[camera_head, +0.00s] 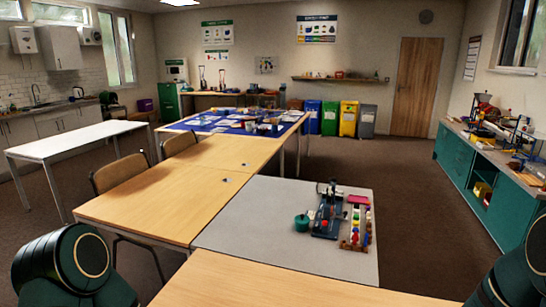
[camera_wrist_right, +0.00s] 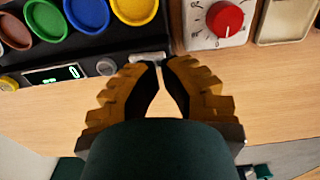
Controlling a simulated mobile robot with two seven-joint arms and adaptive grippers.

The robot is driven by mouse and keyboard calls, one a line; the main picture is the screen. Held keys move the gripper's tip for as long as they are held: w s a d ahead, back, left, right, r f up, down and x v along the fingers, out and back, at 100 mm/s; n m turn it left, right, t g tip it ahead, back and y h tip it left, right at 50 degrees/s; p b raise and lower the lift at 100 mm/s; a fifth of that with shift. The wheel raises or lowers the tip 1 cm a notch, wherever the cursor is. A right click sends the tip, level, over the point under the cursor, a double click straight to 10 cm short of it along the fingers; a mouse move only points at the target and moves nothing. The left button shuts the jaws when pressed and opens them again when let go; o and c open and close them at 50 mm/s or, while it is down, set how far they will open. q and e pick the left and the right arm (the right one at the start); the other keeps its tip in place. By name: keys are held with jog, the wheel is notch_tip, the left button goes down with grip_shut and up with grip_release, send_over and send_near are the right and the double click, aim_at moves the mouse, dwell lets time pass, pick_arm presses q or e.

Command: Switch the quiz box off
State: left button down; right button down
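In the right wrist view a dark box, which I take for the quiz box (camera_wrist_right: 100,38), stands on a pale wooden surface. It has large round buttons in brown, green, blue and yellow, and a small display (camera_wrist_right: 54,75) lit with green digits. A small pale switch-like part (camera_wrist_right: 147,57) sits at its near right edge. My right gripper (camera_wrist_right: 161,64) has its fingertips nearly together, with nothing seen between them, close to this part; whether they touch is unclear. The box cannot be made out for certain in the head view. My left gripper is not in view.
A white panel with a red dial (camera_wrist_right: 225,18) stands close right of the box, with a beige tray (camera_wrist_right: 285,22) beyond. The wood in front is clear. In the head view, a grey table (camera_head: 265,215) holds a dark apparatus (camera_head: 327,217) and a green pot (camera_head: 301,223).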

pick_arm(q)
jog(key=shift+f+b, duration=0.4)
pick_arm(e)
jog(key=shift+f, duration=0.45)
